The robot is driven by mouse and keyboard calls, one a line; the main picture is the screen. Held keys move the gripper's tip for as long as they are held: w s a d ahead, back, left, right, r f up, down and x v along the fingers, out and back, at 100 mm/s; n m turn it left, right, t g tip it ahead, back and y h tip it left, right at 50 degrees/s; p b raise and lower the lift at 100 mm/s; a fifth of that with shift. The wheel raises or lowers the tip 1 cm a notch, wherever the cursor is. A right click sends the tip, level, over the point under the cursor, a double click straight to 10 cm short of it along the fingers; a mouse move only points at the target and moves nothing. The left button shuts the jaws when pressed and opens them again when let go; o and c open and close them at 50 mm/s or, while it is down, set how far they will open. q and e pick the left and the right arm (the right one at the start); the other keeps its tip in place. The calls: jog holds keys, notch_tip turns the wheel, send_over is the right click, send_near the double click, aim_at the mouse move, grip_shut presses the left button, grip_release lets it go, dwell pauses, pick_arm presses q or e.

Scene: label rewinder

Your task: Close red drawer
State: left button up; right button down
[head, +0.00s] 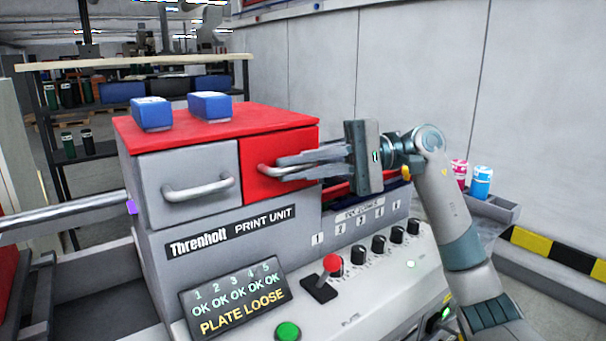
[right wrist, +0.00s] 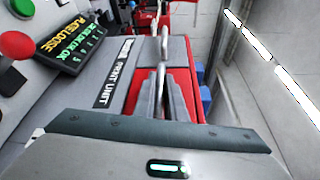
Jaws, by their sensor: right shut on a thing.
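The red drawer (head: 275,185) is the right one of two drawers at the top of the grey print unit, under a red top (head: 225,122). Its front looks about level with the grey drawer (head: 187,165) beside it; I cannot tell whether a small gap is left. My right gripper (head: 283,166) reaches in from the right and is shut on the drawer's metal handle (head: 263,172), its fingers partly hiding the handle and red front. The right wrist view shows the fingers (right wrist: 168,98) at the handle, over the red front (right wrist: 182,82). My left gripper is out of view.
Two blue blocks (head: 152,113) lie on the red top. Below are a display (head: 233,300) reading PLATE LOOSE, a red-knobbed lever (head: 332,263), black knobs and a green button (head: 288,331). Pink and blue rolls (head: 481,182) stand at the right. A wall is behind.

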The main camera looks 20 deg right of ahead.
jog(key=shift+w, duration=0.1)
jog(key=c, duration=1.8)
grip_release()
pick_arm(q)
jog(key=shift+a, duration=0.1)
pick_arm(e)
jog(key=shift+w+a, duration=0.1)
jog(key=shift+w, duration=0.1)
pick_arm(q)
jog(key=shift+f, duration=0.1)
pick_arm(e)
jog(key=shift+s+d, duration=0.15)
jog(key=shift+d, duration=0.05)
jog(key=shift+d, duration=0.25)
jog(key=shift+d+b, duration=0.35)
jog(key=shift+d, duration=0.05)
jog(key=shift+d+b, duration=0.45)
jog(key=shift+d, duration=0.75)
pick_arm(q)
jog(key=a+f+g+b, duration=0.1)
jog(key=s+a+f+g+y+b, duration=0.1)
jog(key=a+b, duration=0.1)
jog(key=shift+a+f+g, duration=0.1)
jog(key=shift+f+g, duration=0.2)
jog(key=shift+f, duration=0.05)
pick_arm(e)
send_near(314, 165)
jog(key=d, duration=0.4)
jog(key=shift+s+r, duration=0.1)
jog(key=shift+r, duration=0.2)
